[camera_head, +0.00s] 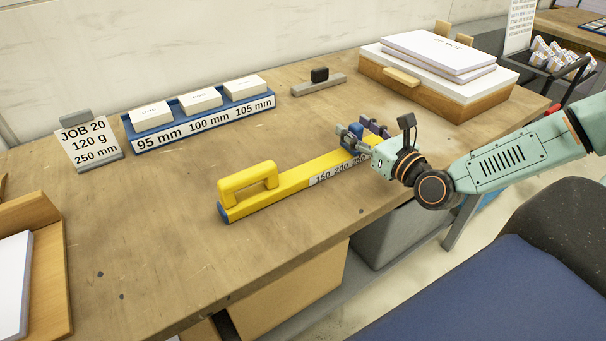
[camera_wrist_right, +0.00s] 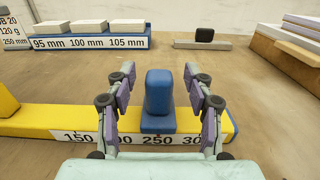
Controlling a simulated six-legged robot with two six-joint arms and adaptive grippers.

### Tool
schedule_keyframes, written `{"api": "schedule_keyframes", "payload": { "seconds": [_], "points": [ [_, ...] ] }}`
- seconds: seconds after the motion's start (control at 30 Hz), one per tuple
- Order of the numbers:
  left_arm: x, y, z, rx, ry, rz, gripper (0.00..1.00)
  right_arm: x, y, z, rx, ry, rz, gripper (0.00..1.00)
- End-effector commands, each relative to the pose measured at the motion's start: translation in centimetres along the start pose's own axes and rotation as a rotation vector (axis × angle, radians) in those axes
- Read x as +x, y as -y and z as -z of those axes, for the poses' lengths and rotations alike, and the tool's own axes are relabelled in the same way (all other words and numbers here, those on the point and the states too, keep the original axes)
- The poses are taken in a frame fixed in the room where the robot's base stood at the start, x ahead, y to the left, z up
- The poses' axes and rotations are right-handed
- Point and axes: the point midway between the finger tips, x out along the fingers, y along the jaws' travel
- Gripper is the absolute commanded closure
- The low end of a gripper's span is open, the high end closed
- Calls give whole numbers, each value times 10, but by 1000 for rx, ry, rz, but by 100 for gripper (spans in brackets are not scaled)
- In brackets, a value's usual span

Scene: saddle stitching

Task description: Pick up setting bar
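A long yellow bar (camera_head: 296,181), which I take as the setting bar, lies flat on the wooden bench. It has a yellow loop handle (camera_head: 249,182) at its left end and a white scale strip marked 150 to 300 along its front. A blue upright block (camera_wrist_right: 159,92) sits on the bar near the 250 mark. My right gripper (camera_wrist_right: 159,73) is open, with one finger on each side of the block and a visible gap on both sides. In the head view my right gripper (camera_head: 365,132) is at the bar's right end, partly hiding it. My left gripper is not in view.
A blue rack (camera_head: 205,120) of white blocks labelled 95, 100 and 105 mm stands behind, beside a job card (camera_head: 88,142). A grey bar with a black knob (camera_head: 319,76) lies farther back. A wooden tray (camera_head: 450,101) of paper stands back right. The bench front edge is close.

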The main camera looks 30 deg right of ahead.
Motion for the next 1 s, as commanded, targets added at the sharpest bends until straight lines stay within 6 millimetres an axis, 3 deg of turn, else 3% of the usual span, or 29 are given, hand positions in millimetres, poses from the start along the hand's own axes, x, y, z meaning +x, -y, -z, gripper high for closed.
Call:
{"api": "schedule_keyframes", "payload": {
  "seconds": [0.6,1.0],
  "points": [
    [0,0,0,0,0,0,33,0,0,0,0,1,0,100],
    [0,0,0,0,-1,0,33,0,0,-1,0,2,0,100]
  ]
}}
